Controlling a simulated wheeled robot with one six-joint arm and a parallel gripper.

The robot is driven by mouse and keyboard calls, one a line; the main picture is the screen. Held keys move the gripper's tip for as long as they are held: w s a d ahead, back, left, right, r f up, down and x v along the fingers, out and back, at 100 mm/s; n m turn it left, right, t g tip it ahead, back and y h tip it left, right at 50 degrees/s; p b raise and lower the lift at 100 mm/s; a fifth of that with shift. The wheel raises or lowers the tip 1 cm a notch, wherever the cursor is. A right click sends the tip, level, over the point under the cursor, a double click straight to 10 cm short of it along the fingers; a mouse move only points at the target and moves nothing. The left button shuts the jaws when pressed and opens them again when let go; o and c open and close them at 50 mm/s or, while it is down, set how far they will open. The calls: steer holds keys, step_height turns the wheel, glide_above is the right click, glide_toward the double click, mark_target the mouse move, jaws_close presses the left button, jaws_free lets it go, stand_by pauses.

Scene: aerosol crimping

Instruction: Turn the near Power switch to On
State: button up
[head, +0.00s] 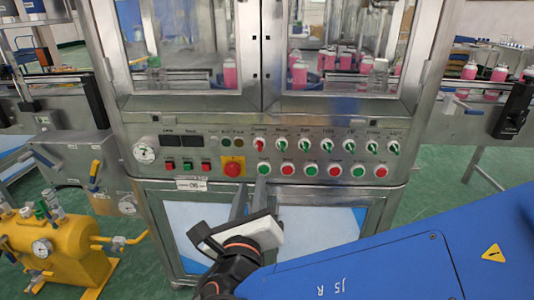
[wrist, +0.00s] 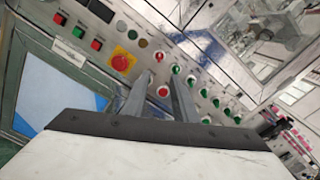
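A row of rotary switches runs along the upper right of the steel control panel (head: 200,165). The leftmost switch (head: 260,145) has a red knob, unlike the green knobs to its right; its small label is too blurred to read, so I cannot confirm that it is Power. It also shows in the wrist view (wrist: 161,57), just beyond the fingertips. My gripper (head: 253,182) is in front of the panel, below that switch. Its two fingers (wrist: 160,78) are apart with nothing held between them. Part of the lower button row shows between them in the wrist view.
A red emergency button on a yellow plate (head: 232,167) sits left of my fingers. Lit red and green push buttons (head: 334,171) line the lower row. A gauge (head: 145,150) is at the panel's left. Glass doors (head: 190,45) stand above; a yellow tank (head: 55,250) stands at lower left.

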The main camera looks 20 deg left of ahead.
mark_target(258, 148)
steer(key=x, duration=1.7)
steer(key=shift+w+a, duration=0.1)
steer(key=shift+a, duration=0.1)
jaws_close()
